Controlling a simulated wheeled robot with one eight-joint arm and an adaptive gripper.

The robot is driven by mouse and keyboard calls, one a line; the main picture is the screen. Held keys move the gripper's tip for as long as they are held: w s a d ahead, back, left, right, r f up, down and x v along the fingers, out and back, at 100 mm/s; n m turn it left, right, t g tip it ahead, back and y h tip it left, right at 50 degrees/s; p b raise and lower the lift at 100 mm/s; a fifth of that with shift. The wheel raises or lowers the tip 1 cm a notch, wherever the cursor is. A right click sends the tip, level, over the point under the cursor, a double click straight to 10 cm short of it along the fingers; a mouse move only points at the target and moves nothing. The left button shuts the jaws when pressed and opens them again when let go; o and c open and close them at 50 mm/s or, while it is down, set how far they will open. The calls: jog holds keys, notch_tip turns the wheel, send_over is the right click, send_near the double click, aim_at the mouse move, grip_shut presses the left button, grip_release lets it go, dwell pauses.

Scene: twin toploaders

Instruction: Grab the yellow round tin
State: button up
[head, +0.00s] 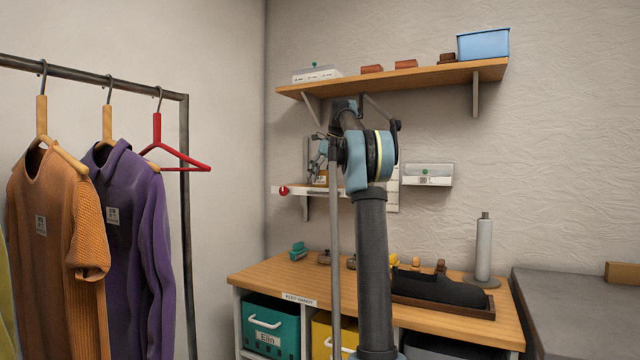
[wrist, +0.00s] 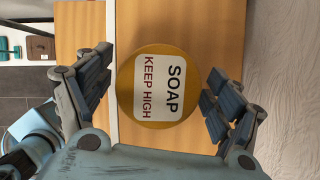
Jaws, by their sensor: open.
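The yellow round tin (wrist: 160,88) shows in the wrist view with its round face toward the camera. A white label on it reads "SOAP KEEP HIGH". My gripper (wrist: 160,70) is open, with one finger on each side of the tin; a gap shows on both sides. I cannot tell how deep the fingertips are relative to the tin. In the head view my gripper (head: 321,152) is by the small lower wall shelf (head: 345,191), where a small yellowish patch shows just below it. My arm hides much of that shelf.
A higher wooden shelf (head: 400,78) above carries a blue bin (head: 483,44) and small boxes. A white box (head: 428,175) is on the wall at right. Below is a wooden bench (head: 270,275) with a dark tray and a paper-roll stand (head: 484,250). A clothes rack (head: 186,200) stands left.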

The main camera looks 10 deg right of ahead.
jog(key=c, duration=1.4)
